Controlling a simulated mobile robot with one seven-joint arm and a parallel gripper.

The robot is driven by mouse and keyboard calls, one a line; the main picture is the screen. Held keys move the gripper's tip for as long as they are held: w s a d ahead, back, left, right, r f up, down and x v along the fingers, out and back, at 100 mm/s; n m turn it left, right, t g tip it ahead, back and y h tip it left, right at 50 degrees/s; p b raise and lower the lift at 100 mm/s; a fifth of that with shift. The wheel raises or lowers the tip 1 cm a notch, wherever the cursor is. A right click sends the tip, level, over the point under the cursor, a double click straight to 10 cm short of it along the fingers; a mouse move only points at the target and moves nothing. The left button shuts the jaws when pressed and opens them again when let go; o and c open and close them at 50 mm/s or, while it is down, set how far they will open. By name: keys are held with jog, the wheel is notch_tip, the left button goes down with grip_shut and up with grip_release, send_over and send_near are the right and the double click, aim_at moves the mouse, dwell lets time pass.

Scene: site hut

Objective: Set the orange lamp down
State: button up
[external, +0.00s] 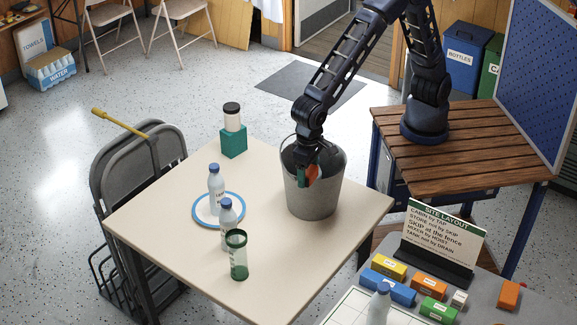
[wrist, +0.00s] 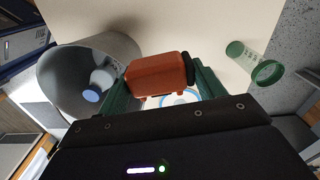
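The orange lamp (wrist: 158,74) is held between the green fingers of my gripper (wrist: 163,84) in the wrist view. In the external view the lamp (external: 312,174) shows as a small orange patch at my gripper (external: 306,175), in front of the grey bucket (external: 313,203). The gripper is shut on the lamp and holds it up off the table (external: 160,210). In the wrist view the bucket (wrist: 125,47) lies to the left of the lamp, partly overlapped by it. I cannot tell the lamp's exact height.
A blue-capped bottle (wrist: 98,84) lies in the bucket. The table's near right is clear.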

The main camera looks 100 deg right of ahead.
jog(key=w+d+m, duration=0.1)
jog(key=w+d, duration=0.3)
jog(key=d, duration=0.4)
jog(key=w+d, duration=0.4)
jog(key=d, duration=0.4)
send_over(259, 183)
notch_tip(259, 183, down, 4)
jog(key=shift+m, duration=0.4)
notch_tip(259, 183, down, 21)
jog(key=shift+a, duration=0.1)
jog(key=shift+o, duration=1)
jog(key=shift+f, duration=0.15)
jog(key=o, duration=0.4)
